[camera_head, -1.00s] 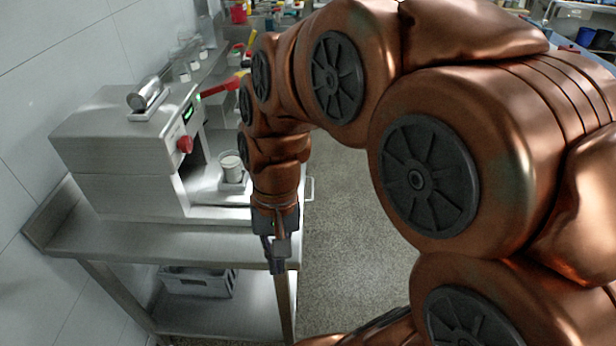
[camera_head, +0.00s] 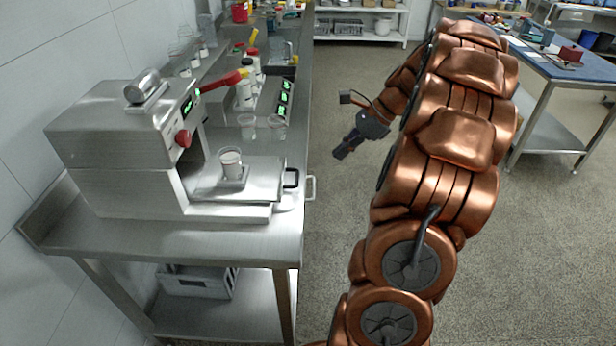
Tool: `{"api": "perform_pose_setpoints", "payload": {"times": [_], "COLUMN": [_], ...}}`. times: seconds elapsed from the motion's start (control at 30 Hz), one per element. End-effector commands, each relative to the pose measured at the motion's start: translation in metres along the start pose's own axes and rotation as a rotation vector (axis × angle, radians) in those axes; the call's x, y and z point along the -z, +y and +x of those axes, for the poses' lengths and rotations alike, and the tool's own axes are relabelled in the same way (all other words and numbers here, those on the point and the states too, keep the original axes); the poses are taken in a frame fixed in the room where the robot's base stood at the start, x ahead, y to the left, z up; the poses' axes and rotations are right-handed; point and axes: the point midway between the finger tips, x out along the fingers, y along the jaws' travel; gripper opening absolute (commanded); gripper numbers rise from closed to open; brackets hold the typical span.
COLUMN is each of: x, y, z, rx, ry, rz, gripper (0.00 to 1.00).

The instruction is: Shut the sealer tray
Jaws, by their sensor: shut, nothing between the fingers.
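The sealer (camera_head: 125,150) is a boxy metal machine on the steel bench at the left, with a red knob and a red-handled lever. Its tray (camera_head: 258,180) is slid out to the right, with a black handle (camera_head: 291,178) at its outer end. A white cup (camera_head: 231,163) sits upright on the tray in a small square holder. My gripper (camera_head: 340,154) is shut and empty. It hangs over the floor to the right of the tray handle, clearly apart from it.
The steel bench (camera_head: 150,240) has a silver handle (camera_head: 310,188) on its right edge. Clear beakers (camera_head: 248,126) and white bottles stand behind the sealer. A grey crate (camera_head: 197,281) lies on the lower shelf. A blue-topped table (camera_head: 560,65) stands at the back right. The floor between is clear.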

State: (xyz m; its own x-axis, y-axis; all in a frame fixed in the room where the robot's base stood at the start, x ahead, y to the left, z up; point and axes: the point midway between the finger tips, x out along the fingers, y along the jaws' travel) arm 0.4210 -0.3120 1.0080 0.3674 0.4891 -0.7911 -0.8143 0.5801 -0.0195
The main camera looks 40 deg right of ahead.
Motion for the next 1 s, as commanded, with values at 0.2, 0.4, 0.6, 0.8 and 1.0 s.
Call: {"api": "perform_pose_setpoints", "payload": {"times": [0.2, 0.4, 0.6, 0.8, 1.0], "x": [0.017, 0.016, 0.015, 0.014, -0.001], "y": [-0.010, -0.010, -0.011, -0.011, -0.013], "z": [-0.005, 0.015, 0.050, 0.086, 0.109], "rx": [0.030, 0.029, 0.025, 0.024, 0.025], "ry": [-0.020, -0.019, -0.020, -0.020, -0.019], "rz": [0.073, 0.074, 0.072, 0.072, 0.070], "gripper": [0.00, 0.00, 0.00, 0.00, 0.00]}}
